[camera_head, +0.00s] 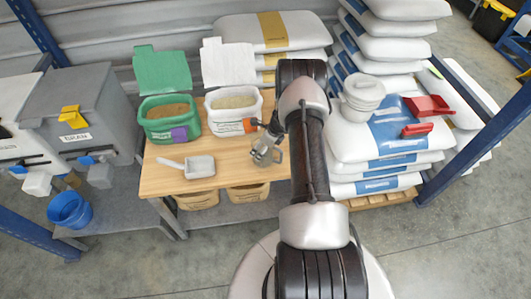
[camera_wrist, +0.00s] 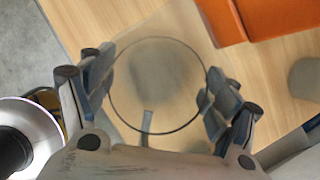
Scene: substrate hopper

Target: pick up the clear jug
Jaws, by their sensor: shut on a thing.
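The clear jug (camera_head: 277,152) stands at the right part of the wooden table (camera_head: 231,171), partly hidden by my gripper in the head view. In the wrist view I look down on the round rim of the clear jug (camera_wrist: 155,128), which lies between my two fingers. My gripper (camera_head: 265,153) is shut on the jug, with one finger on each side; it also shows in the wrist view (camera_wrist: 156,95). I cannot tell whether the jug's base touches the table.
A green tub (camera_head: 160,130) and a white tub (camera_head: 220,122) with open lids stand behind the jug. A white scoop (camera_head: 200,166) lies to the left on the table. Stacked sacks (camera_head: 352,150) rise at the right, with a red scoop (camera_head: 428,105) on them.

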